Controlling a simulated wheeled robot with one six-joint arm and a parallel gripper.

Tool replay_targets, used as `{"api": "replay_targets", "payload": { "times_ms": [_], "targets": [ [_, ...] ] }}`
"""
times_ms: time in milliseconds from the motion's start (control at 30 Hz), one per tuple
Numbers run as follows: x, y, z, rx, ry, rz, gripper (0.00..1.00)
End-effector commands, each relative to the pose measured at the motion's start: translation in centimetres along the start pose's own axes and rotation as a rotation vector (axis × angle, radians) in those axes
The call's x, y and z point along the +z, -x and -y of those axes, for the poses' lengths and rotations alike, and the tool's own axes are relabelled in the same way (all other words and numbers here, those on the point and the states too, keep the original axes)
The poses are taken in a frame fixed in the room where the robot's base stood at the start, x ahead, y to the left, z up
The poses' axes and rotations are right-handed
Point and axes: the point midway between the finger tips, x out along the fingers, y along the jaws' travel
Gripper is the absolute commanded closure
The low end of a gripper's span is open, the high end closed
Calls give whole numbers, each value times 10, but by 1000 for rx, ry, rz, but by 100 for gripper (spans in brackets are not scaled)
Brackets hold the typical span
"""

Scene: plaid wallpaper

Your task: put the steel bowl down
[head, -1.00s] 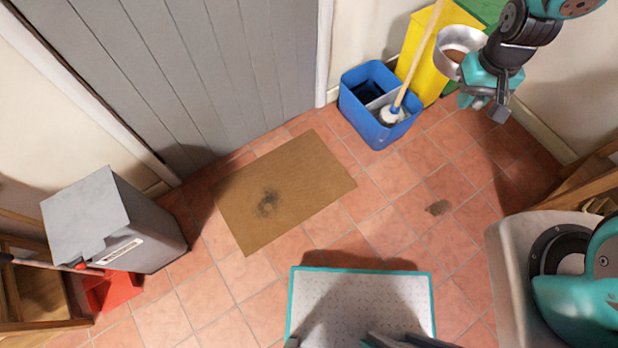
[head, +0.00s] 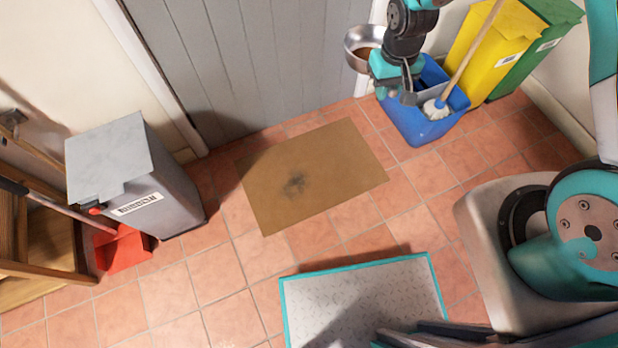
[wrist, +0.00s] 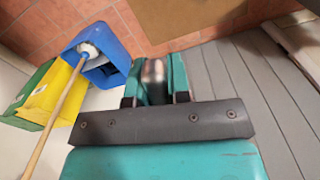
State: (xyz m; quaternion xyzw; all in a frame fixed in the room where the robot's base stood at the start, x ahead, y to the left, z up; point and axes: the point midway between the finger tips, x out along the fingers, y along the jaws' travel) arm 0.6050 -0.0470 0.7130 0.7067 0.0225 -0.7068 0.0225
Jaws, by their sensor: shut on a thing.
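The steel bowl (head: 353,36) is a shiny round bowl with something brown showing inside; I cannot tell what it is. It is in the air at the top of the head view, in front of the grey door's right edge. My gripper (head: 377,64) is shut on the bowl's near right side. In the wrist view my gripper (wrist: 154,88) has a blurred metallic piece of the bowl (wrist: 153,72) between its teal fingers. The rest of the bowl is hidden there.
A blue bucket (head: 418,128) with a mop stands just right of and below the bowl. Yellow (head: 490,38) and green (head: 540,45) bins stand behind it. A brown doormat (head: 315,175) lies on open tiles. A grey bin (head: 140,175) and red dustpan (head: 122,250) are left.

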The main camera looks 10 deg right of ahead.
Motion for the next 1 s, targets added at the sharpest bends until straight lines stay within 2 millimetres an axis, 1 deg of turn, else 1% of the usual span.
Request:
{"api": "replay_targets", "payload": {
  "times_ms": [33, 267, 300, 467, 500, 767, 900, 1000],
  "targets": [
    [-3, -36, 9, 0, 13, 1, 100],
    [-12, -122, 46, 0, 53, 0, 100],
    [-13, -137, 52, 0, 61, 0, 100],
    [-16, -197, 79, 0, 90, 0, 100],
    [-16, -212, 86, 0, 96, 0, 100],
    [-14, -312, 129, 0, 141, 0, 100],
    [-10, -365, 153, 0, 166, 0, 100],
    [-7, -401, 168, 0, 181, 0, 100]
  ]
}}
